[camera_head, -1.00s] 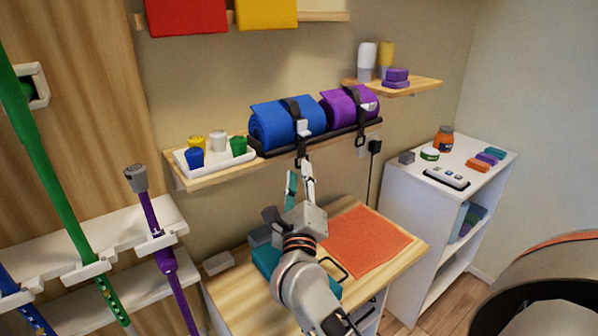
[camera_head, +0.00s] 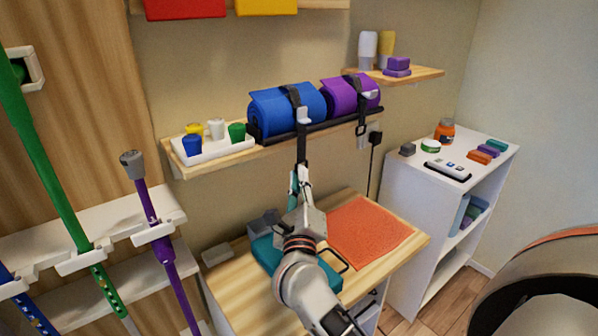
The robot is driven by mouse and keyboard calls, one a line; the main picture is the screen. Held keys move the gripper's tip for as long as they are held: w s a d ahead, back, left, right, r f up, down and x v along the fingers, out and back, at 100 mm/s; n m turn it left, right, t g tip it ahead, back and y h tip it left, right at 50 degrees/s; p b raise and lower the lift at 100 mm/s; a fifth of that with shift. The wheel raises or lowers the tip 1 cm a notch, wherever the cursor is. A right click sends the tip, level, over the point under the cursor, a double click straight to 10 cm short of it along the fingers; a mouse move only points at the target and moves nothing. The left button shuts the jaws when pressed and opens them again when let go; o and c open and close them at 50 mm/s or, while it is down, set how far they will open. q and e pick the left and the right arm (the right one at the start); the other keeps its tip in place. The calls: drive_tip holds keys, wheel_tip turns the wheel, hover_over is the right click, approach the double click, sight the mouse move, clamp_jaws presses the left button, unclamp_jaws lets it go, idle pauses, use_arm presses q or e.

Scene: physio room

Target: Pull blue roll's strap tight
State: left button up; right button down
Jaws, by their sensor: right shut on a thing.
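The blue roll (camera_head: 275,113) lies in a black rack on the wall shelf, left of a purple roll (camera_head: 345,97). A black strap (camera_head: 302,150) runs over the blue roll, through a pale buckle (camera_head: 303,115), and hangs down taut in front of the shelf. My right gripper (camera_head: 301,180) is shut on the strap's lower end, below the shelf edge. The purple roll has its own strap, which hangs loose with a ring at its end. My left gripper is not in view.
A white tray with several small cups (camera_head: 215,150) stands left of the rolls. Below, a wooden table (camera_head: 385,272) bears an orange mat (camera_head: 366,231) and a teal case (camera_head: 265,255). Poles stand at the left. A white cabinet (camera_head: 410,190) is at the right.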

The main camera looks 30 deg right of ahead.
drive_tip(key=shift+f, duration=1.1)
drive_tip(key=c, duration=2.2)
unclamp_jaws()
drive_tip(key=shift+o, duration=0.2)
drive_tip(key=v, duration=1.2)
